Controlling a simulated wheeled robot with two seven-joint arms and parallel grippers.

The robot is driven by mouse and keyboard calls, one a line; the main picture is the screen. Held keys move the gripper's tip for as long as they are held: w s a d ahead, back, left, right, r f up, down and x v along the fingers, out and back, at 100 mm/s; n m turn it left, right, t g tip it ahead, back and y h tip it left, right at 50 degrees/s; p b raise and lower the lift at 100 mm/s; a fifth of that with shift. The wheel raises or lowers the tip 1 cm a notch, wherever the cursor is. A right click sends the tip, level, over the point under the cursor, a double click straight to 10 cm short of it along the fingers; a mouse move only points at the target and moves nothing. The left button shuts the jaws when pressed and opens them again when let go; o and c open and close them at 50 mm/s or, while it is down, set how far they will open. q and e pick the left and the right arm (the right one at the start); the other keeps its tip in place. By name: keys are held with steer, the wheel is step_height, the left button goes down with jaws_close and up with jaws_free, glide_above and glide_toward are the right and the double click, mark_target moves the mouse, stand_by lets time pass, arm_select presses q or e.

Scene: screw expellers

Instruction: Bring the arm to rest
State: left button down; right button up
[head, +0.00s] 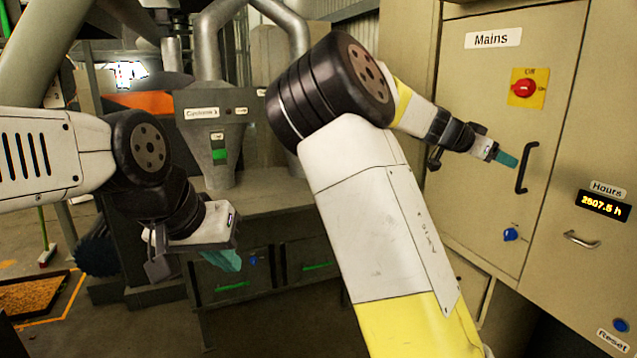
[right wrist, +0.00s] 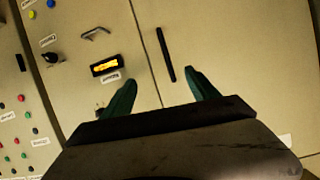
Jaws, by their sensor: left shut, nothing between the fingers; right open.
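My right arm reaches across the middle of the head view, and its gripper (head: 507,159) is close to the black door handle of the Mains cabinet. In the right wrist view the right gripper (right wrist: 160,95) is open, with its two green fingers spread and nothing between them. The black handle (right wrist: 165,54) shows beyond the fingers, apart from them. My left gripper (head: 226,260) hangs low at the left of the head view, its green fingers shut and empty, in front of the machine's lower panels.
The Mains cabinet (head: 480,80) fills the right side, with a red switch (head: 523,88), a blue knob (head: 510,234) and an hours display (head: 603,205). A grey machine (head: 212,120) with pipes stands behind my arms. A tray of brown material (head: 35,293) lies on the floor at left.

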steer(key=s+f+g+y, duration=0.1)
steer(key=s+f+y, duration=0.3)
steer(key=f, duration=0.6)
steer(key=s+a+f+n+y, duration=0.4)
steer(key=s+a+f+y, duration=0.15)
steer(key=a+f, duration=0.2)
steer(key=s+a+r+n+t+y, duration=0.1)
steer(key=s+a+r+n, duration=0.3)
steer(key=s+a, duration=0.5)
steer(key=s+a+r+n+t+y, duration=0.1)
steer(key=s+a+r+n+y, duration=0.3)
steer(key=s+a+n, duration=0.3)
steer(key=s+a, duration=0.3)
steer(key=a, duration=0.2)
steer(key=shift+s+r, duration=0.2)
steer(key=shift+y, duration=0.25)
